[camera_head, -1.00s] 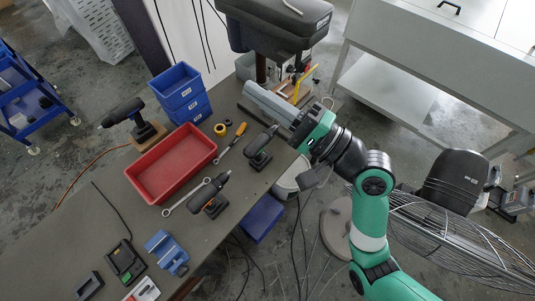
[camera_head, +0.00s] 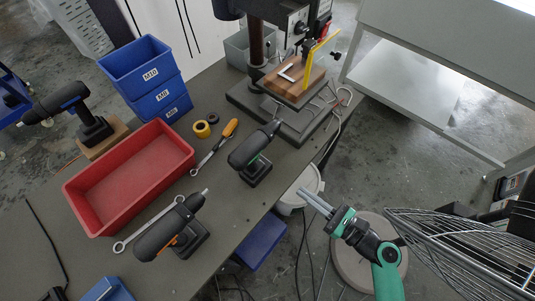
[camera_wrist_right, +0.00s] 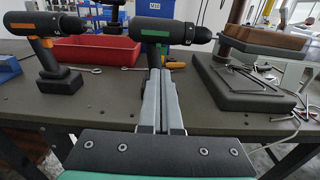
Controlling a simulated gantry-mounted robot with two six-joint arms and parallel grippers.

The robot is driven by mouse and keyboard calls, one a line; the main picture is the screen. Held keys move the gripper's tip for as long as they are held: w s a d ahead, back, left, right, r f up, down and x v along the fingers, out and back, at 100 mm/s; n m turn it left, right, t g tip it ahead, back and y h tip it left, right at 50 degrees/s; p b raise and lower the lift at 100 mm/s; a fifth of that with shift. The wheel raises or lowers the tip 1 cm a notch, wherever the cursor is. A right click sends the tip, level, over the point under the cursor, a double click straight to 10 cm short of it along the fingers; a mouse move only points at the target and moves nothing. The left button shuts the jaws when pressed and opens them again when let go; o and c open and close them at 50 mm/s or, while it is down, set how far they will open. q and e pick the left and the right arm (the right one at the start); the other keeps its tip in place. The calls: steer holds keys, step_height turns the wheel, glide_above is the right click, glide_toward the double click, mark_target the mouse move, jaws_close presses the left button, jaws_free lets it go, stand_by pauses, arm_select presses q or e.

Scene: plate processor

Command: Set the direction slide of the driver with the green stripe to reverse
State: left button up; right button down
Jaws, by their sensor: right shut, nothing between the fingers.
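The driver with the green stripe (camera_head: 250,152) stands upright on its battery base on the bench, its nose toward the drill press. In the right wrist view the same driver (camera_wrist_right: 150,36) is straight ahead, beyond my fingertips. Its direction slide cannot be made out. My right gripper (camera_head: 302,191) is shut and empty, beside the bench's front edge, to the lower right of the driver and apart from it. In the right wrist view its fingers (camera_wrist_right: 159,76) lie together and hide part of the driver's handle. My left gripper is not in view.
The orange-striped driver (camera_head: 170,236) stands to the left, near a wrench (camera_head: 146,222) and a red tray (camera_head: 72,190). A screwdriver (camera_head: 215,146) lies behind the green-striped driver. The drill press base (camera_head: 291,124) is to its right. Bare bench lies in front.

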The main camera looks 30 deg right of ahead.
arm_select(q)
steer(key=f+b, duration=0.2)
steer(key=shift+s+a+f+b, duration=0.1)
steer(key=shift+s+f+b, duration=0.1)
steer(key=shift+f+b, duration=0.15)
arm_select(e)
steer(key=x, duration=1.4)
steer(key=shift+a, duration=0.2)
steer(key=shift+s+r, duration=0.1)
steer(key=shift+s, duration=0.05)
